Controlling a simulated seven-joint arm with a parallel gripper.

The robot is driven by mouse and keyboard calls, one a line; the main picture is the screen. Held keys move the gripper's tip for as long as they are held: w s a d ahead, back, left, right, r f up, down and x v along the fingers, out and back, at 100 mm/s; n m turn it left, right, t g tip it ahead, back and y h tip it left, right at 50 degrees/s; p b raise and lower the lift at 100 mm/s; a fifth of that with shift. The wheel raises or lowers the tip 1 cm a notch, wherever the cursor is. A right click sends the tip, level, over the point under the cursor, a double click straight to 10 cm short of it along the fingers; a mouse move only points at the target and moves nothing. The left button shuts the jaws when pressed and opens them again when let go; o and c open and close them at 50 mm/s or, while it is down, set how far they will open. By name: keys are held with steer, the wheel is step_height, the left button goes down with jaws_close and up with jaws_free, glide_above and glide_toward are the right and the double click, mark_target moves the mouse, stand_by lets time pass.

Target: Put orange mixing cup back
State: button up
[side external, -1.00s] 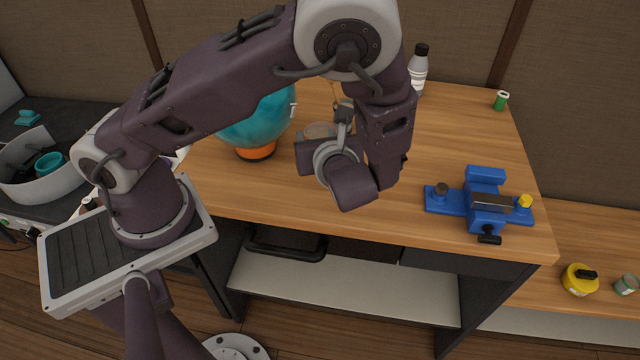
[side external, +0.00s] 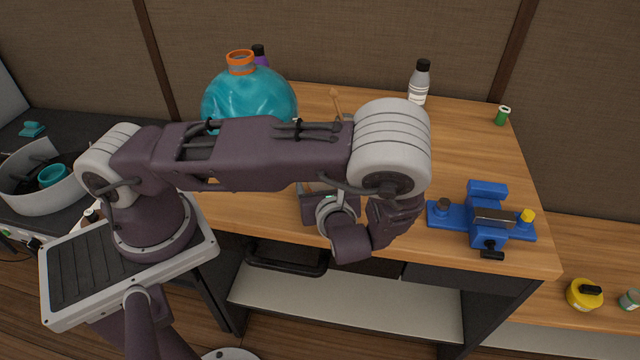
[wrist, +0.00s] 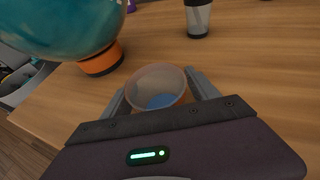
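The mixing cup (wrist: 157,82) shows in the wrist view as a translucent, orange-tinted round cup. Its open rim faces my camera, and a blue patch shows inside at the bottom. My gripper (wrist: 158,90) has one finger on each side of the cup. The fingers are well apart, but whether they press on its wall is not clear. In the side view my gripper (side external: 318,196) is low over the front part of the wooden bench, and my arm hides most of the cup.
A large teal round flask (side external: 248,98) with an orange neck ring (side external: 241,63) stands to the left. A grey-white bottle (side external: 418,85) and small green can (side external: 502,116) are at the back. A blue vise (side external: 486,215) is at the right front. Bench between vise and back is clear.

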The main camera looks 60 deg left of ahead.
steer(key=shift+d+r, duration=0.1)
steer(key=shift+r, duration=0.1)
steer(key=v, duration=1.1)
steer(key=shift+r, duration=0.1)
steer(key=shift+s+d+r, duration=0.15)
steer(key=shift+d+r, duration=0.1)
steer(key=s+a+r+n+h, duration=0.1)
steer(key=s+r+n+h, duration=0.5)
steer(key=r+n, duration=0.5)
steer(key=s+a+r+n+h, duration=0.2)
steer(key=s+r+n+h, duration=0.4)
steer(key=r+n, duration=0.5)
steer(key=shift+s+r+h, duration=0.3)
steer(key=shift+s+r, duration=0.15)
steer(key=shift+s, duration=0.35)
